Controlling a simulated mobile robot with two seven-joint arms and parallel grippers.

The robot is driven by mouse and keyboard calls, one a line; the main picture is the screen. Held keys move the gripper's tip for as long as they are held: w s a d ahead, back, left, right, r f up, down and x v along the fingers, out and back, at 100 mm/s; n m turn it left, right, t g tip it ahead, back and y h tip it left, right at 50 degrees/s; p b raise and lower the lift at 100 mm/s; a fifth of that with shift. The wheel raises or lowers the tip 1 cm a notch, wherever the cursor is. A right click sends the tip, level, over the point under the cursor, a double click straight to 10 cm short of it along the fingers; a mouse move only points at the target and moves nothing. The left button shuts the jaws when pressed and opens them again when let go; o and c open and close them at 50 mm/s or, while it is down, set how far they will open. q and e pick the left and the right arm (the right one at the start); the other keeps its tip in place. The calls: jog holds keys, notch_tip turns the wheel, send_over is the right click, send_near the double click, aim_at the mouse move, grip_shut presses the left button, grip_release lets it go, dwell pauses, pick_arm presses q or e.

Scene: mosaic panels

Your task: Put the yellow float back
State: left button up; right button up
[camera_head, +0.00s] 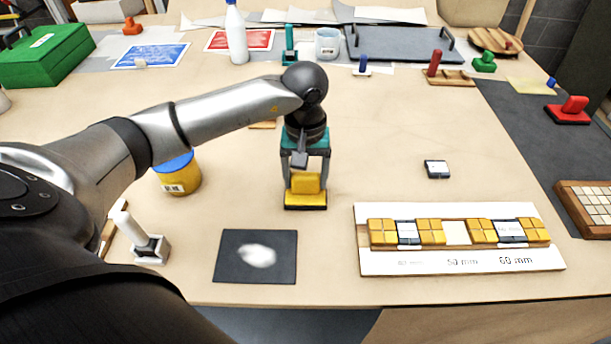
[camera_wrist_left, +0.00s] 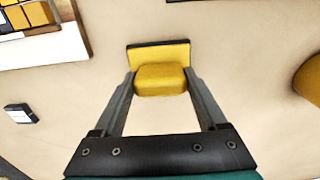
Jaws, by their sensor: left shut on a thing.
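The yellow float (camera_head: 305,199) has a yellow block handle on a flat plate with a dark underside. It also shows in the left wrist view (camera_wrist_left: 160,78). My left gripper (camera_head: 306,180) comes down over it from above, its fingers shut on the two sides of the yellow handle. The gripper shows in the left wrist view too (camera_wrist_left: 160,85). The float is at or close to the table; I cannot tell whether it touches. My right gripper is not in view.
A dark mat with white powder (camera_head: 256,256) lies front left of the float. A white board with yellow tiles (camera_head: 460,262) lies to the right. A yellow tub (camera_head: 178,174) stands left, a small dark block (camera_head: 437,169) right. Open table lies between.

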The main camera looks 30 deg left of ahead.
aim_at(305, 175)
pick_arm(q)
jog(key=shift+f, duration=0.1)
jog(key=o, duration=1.1)
jog(key=shift+r, duration=0.35)
notch_tip(305, 175, up, 12)
jog(key=shift+f+p, duration=0.2)
jog(key=shift+p, duration=0.15)
jog(key=shift+f, duration=0.1)
